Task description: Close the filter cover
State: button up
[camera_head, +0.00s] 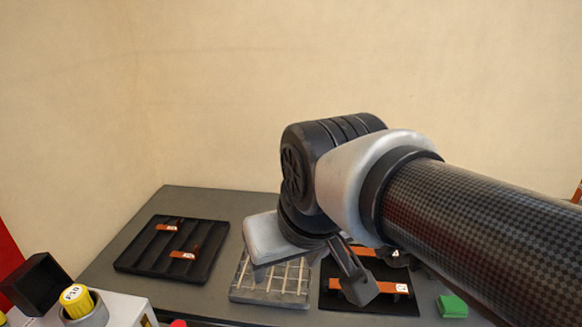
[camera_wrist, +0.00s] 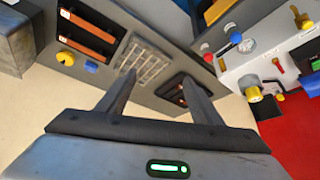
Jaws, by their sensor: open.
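I cannot pick out the filter cover for certain. A black, tilted, box-like piece (camera_head: 36,282) stands at the lower left of the head view, beside a yellow marked cap (camera_head: 76,299) on a light machine housing (camera_head: 122,312). I cannot tell whether this black piece is the cover. My gripper (camera_head: 362,290) is above the table by the right-hand tray, far to the right of that piece. In the wrist view my gripper (camera_wrist: 158,77) has its two fingers wide apart, with nothing between them.
On the grey table (camera_head: 205,292) are a black tray (camera_head: 130,262) with orange-brown bars, a wire grid rack (camera_head: 250,290), another black tray (camera_head: 400,306) and a green block (camera_head: 452,306). The wrist view shows a machine panel (camera_wrist: 236,75) with gauges and knobs at right.

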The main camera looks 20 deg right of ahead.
aim_at(35, 286)
jog(key=u, duration=1.35)
jog(key=k+j, duration=0.1)
jog(key=j, duration=0.25)
